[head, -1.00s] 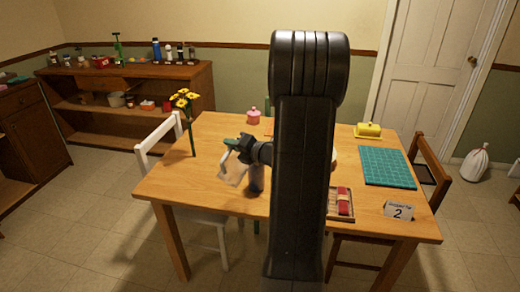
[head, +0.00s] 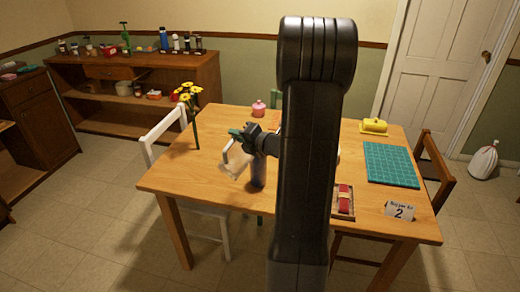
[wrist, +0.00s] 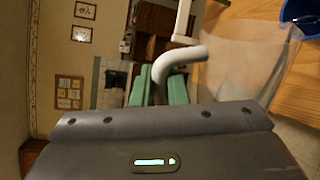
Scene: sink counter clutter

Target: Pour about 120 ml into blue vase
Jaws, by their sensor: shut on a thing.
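My gripper (head: 238,134) is shut on the white handle (wrist: 178,58) of a pale, see-through pitcher (head: 238,160). Its green fingertips lie on both sides of the handle in the wrist view. The pitcher (wrist: 240,58) is held above the table and looks tilted. The blue vase (head: 258,175) stands on the table just right of and below the pitcher, partly hidden by my gripper. Its dark blue rim shows at the top right corner of the wrist view (wrist: 298,12). The liquid level and any stream cannot be made out.
A pink jar (head: 258,108), yellow butter dish (head: 374,126), green mat (head: 391,164), red item in a tray (head: 343,198) and number card (head: 400,211) are also on the table. My arm hides the middle.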

